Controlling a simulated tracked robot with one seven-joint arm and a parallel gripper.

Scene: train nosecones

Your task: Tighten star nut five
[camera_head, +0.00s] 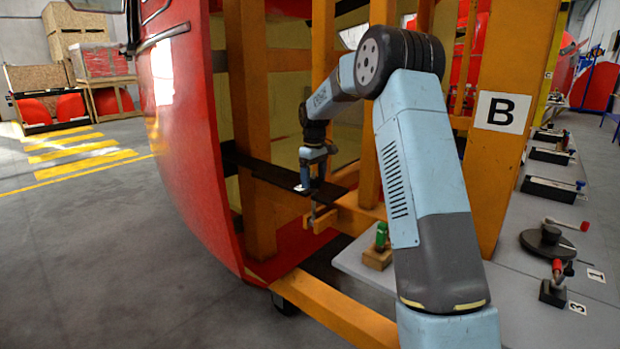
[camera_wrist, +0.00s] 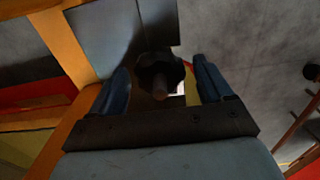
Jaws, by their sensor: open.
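A black star-shaped nut (camera_wrist: 158,68) with a lobed rim and a stud end in its middle shows in the wrist view. No number on it can be read. My gripper (camera_wrist: 163,70) is open, with one blue finger on each side of the nut and a gap on both sides. In the head view my gripper (camera_head: 306,184) points down at a dark flat bar (camera_head: 275,180) inside the orange frame. The nut cannot be made out in the head view, and how deep the fingers reach around it cannot be told.
The red nosecone shell (camera_head: 185,140) stands left of my arm. Orange frame posts (camera_head: 253,110) and a post with a B sign (camera_head: 502,112) stand close around the arm. A grey table (camera_head: 510,290) at right holds tools and a green item (camera_head: 381,236) on a wooden block. The left floor is clear.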

